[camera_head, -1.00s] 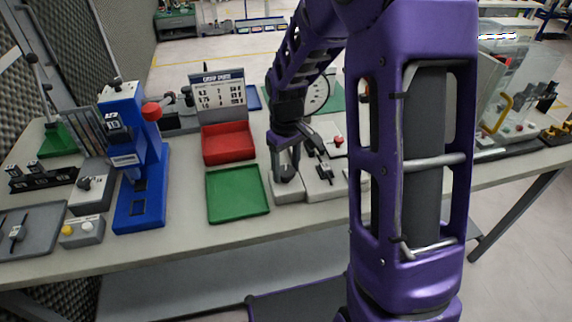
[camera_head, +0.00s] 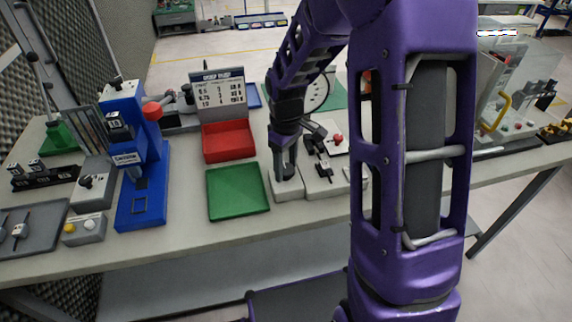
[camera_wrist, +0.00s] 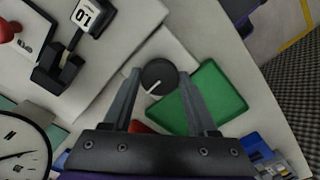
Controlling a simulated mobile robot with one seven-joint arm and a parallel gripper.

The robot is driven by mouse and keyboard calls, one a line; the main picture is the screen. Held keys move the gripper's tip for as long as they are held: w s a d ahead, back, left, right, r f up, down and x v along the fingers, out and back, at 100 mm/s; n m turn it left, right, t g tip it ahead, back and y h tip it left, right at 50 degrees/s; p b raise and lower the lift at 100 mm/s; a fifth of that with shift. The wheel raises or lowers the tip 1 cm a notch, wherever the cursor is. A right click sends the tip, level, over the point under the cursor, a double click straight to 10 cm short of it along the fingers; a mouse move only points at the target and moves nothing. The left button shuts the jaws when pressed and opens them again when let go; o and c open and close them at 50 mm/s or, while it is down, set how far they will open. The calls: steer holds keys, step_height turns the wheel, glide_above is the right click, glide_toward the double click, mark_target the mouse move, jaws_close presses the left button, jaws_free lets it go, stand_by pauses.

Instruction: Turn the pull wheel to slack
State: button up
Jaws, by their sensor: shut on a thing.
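The pull wheel is a dark round knob with a white pointer line (camera_wrist: 158,75) on a pale block, seen in the wrist view between my fingertips. The pointer slants down and to the left there. My gripper (camera_wrist: 159,82) is shut on the wheel, with one finger on each side. In the head view my gripper (camera_head: 285,172) points straight down onto the pale block (camera_head: 287,188) right of the green tray. The wheel itself is hidden by my fingers in that view.
A green tray (camera_head: 237,192) and a red bin (camera_head: 228,141) stand left of the block. A pale fixture with a black clamp (camera_head: 322,168) is close on the right. A round dial (camera_wrist: 22,150) is nearby. A blue press (camera_head: 140,170) stands farther left.

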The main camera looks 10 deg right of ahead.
mark_target(286, 168)
steer(key=o, duration=1.4)
steer(key=shift+c, duration=0.2)
step_height(286, 168, up, 18)
steer(key=shift+f, duration=0.25)
steer(key=shift+w, duration=0.1)
